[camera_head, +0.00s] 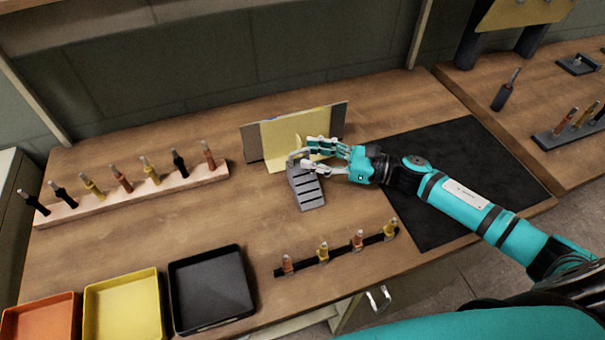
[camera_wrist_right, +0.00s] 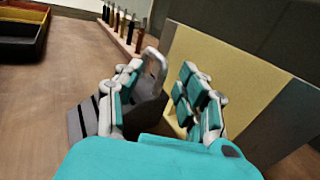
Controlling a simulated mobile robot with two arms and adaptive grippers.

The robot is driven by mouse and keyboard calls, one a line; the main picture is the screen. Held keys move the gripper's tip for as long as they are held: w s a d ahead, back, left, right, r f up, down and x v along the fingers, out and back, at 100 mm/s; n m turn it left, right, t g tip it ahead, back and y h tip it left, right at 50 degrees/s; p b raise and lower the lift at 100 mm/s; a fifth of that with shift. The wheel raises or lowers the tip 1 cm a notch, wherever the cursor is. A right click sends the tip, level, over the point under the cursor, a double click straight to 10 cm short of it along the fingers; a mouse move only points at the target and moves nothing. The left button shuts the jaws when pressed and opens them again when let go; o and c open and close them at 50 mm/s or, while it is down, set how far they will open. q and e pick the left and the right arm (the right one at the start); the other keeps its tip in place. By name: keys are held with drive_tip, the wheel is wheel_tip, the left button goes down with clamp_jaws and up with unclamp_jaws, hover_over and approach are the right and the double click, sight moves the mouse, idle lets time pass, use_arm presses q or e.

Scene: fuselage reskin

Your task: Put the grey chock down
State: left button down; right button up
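The grey chock (camera_head: 307,190) is a slotted wedge with a raised end. It appears to rest on the wooden table in front of the upright yellow panel (camera_head: 282,143). My right gripper (camera_head: 312,155) is at the chock's raised end. In the right wrist view, its fingers (camera_wrist_right: 160,100) are spread, with a gap between them. The chock (camera_wrist_right: 150,108) shows behind and beside the left finger, its raised end in the gap. The right finger stands apart from it, near the yellow panel (camera_wrist_right: 215,75). My left gripper is not in view.
A black mat (camera_head: 455,180) lies under my right arm. A wooden rack (camera_head: 135,193) with several pegs stands at left, and a dark strip (camera_head: 338,254) with several pegs in front. Orange, yellow (camera_head: 125,308) and black (camera_head: 210,290) trays line the front left. Grey plates flank the yellow panel.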

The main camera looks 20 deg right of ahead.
drive_tip(key=shift+c, duration=0.5)
clamp_jaws()
